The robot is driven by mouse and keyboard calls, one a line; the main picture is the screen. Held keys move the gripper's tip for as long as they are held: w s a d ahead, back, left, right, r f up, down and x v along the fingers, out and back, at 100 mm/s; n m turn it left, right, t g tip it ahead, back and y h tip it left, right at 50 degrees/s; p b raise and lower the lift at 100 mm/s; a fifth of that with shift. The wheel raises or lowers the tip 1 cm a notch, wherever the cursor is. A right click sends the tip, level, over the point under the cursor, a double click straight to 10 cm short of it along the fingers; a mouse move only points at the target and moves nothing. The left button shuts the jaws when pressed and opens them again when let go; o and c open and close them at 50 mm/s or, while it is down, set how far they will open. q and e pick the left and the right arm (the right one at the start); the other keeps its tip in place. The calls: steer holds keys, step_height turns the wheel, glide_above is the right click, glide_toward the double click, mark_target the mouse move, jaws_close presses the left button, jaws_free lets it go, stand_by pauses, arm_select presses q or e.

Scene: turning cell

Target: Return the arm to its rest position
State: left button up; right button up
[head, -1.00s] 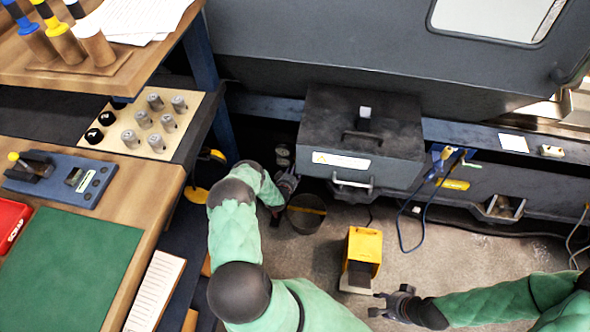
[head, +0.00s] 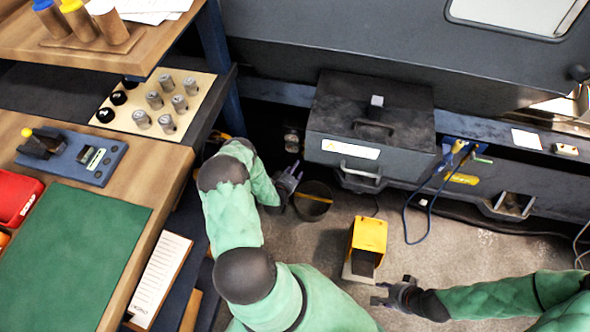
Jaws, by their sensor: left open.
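My left arm, in green sleeving with dark joints, comes up from the bottom of the head view beside the workbench. Its gripper (head: 291,178) is open and empty, left of a dark round bin and below the front of the grey machine. My right arm comes in from the right edge. Its gripper (head: 381,293) hangs over the floor, just below and right of a yellow foot pedal; its fingers are small and dark, and I cannot tell whether they are apart.
The workbench (head: 165,165) with a green mat (head: 75,250) and a tray of grey holders (head: 125,105) lies left of my left arm. The dark bin (head: 313,203) and yellow pedal (head: 367,240) stand on the floor. The machine's grey box (head: 340,120) juts out above.

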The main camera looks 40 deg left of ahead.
stand_by(0.3)
arm_select(q)
steer(key=d+r+m+g+h+p, duration=0.1)
steer(key=d+r+g+h+p, duration=0.15)
steer(key=d, duration=0.75)
steer(key=d+r+m+g+h+p, duration=0.2)
steer(key=d+r+g+h, duration=0.15)
steer(key=d, duration=0.75)
steer(key=s+d+r+m+g+h+p, duration=0.1)
steer(key=s+d+r+g, duration=0.2)
steer(key=s+d+r, duration=0.3)
steer(key=s+d+r+m+g+h+p, duration=0.1)
steer(key=s+d+r+m+g+p, duration=0.1)
steer(key=s+d+r, duration=0.5)
steer(key=s+d+g, duration=0.1)
steer(key=s+d, duration=0.1)
steer(key=s, duration=0.4)
steer(key=shift+r+g+h, duration=0.3)
steer(key=shift+h, duration=0.1)
